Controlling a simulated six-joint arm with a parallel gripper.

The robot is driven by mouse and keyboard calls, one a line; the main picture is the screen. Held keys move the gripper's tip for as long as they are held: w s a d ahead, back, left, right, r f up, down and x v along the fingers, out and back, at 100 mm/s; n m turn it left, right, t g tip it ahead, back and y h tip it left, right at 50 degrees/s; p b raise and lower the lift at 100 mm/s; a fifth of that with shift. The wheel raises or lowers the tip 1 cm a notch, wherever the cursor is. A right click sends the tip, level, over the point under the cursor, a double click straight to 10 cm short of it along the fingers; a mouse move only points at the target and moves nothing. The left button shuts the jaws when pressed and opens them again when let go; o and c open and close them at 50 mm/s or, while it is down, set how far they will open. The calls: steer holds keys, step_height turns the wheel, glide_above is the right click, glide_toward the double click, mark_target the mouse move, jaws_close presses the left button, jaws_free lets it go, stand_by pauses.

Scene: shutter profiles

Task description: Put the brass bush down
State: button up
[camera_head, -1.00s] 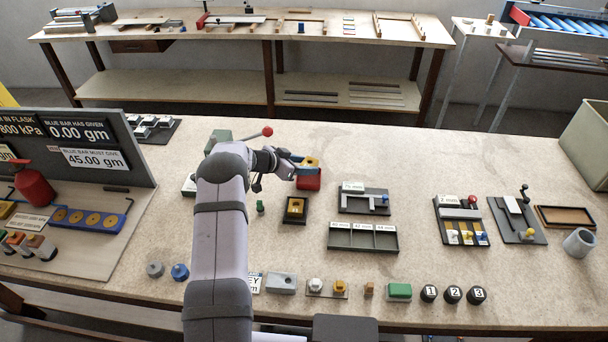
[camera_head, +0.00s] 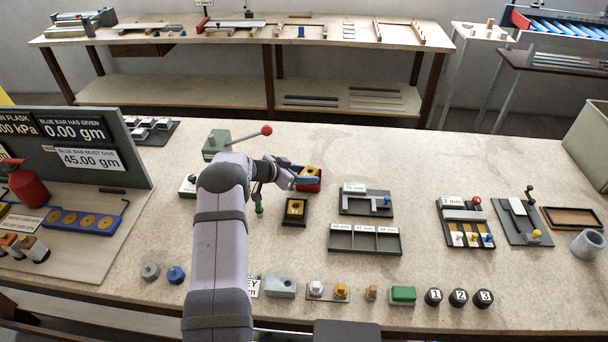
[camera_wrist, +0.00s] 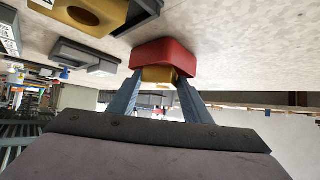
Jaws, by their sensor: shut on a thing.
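My gripper (camera_head: 305,177) is shut on the brass bush (camera_head: 309,172), a yellow block with a dark hole on top. The bush is at the red tray (camera_head: 315,187), and its lower part appears to be within the red walls. In the wrist view, the bush (camera_wrist: 159,75) sits between my two fingertips and sticks out of the red tray (camera_wrist: 163,53). Whether it touches the tray's floor is hidden.
A dark holder with another yellow holed block (camera_head: 295,209) stands just in front of the red tray. A green box with a red-knobbed lever (camera_head: 217,145) stands behind my arm. A three-slot dark tray (camera_head: 363,239) lies to the right. The table behind the red tray is clear.

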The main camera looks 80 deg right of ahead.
steer(key=shift+f, duration=0.45)
steer(key=o, duration=1)
steer(key=shift+a+f, duration=0.1)
steer(key=shift+f, duration=0.05)
steer(key=shift+s+r, duration=0.1)
steer(key=shift+r, duration=0.35)
steer(key=b+v, duration=0.2)
steer(key=v, duration=1)
steer(key=shift+r, duration=0.35)
steer(key=shift+b, duration=0.3)
